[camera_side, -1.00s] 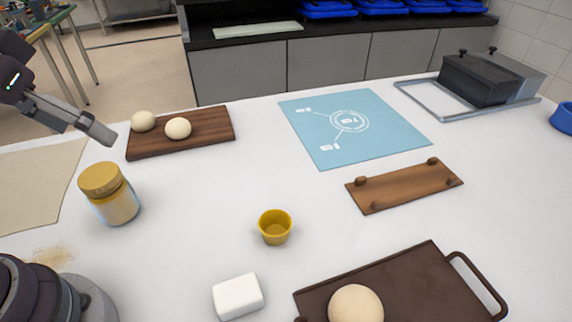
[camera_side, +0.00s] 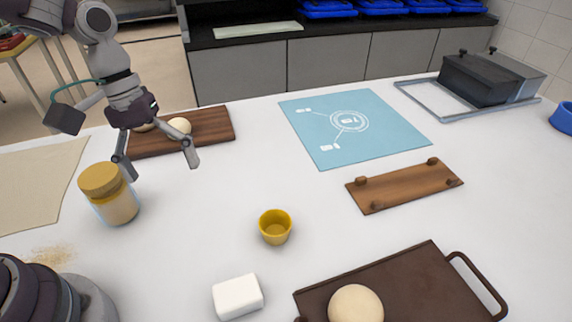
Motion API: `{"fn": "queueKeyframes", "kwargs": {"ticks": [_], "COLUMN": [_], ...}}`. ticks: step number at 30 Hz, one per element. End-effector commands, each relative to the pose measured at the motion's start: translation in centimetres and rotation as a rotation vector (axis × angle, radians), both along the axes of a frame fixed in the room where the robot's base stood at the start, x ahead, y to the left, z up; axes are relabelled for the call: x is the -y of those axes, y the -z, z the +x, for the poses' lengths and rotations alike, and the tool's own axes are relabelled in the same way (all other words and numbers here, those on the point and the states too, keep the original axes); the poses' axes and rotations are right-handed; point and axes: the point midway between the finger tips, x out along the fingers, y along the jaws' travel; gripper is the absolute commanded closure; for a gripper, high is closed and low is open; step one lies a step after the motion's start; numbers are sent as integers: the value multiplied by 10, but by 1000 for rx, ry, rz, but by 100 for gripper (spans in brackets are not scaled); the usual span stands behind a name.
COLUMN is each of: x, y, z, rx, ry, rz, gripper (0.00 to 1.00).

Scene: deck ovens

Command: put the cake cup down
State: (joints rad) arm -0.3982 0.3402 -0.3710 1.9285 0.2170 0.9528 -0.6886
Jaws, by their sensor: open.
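The cake cup (camera_side: 275,227) is a small yellow cup, standing upright and empty on the white table near the middle of the view. My gripper (camera_side: 161,171) is open, with its two fingers spread wide and pointing down. It is up and to the left of the cup, well apart from it, in front of the dark wooden board and near the jar. Nothing shows between the fingers.
A jar with a tan lid (camera_side: 110,194) stands close to my gripper. A wooden board (camera_side: 215,125) bears dough balls (camera_side: 179,126). A white block (camera_side: 238,297), a brown tray (camera_side: 415,285) with a dough ball and a small wooden board (camera_side: 405,186) surround the cup. A blue mat (camera_side: 400,125) lies behind.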

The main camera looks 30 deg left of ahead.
Motion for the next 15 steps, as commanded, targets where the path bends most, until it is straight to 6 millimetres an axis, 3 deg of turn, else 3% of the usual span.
{"fn": "queueKeyframes", "kwargs": {"ticks": [1,6,12,15], "x": [6,32,45,45], "y": [15,51,70,74], "z": [5,25,50,57], "rx": [-76,-325,-558,-619], "ry": [-72,-375,-700,-784], "rz": [-79,-387,-710,-791], "gripper": [13,13,13,13]}}
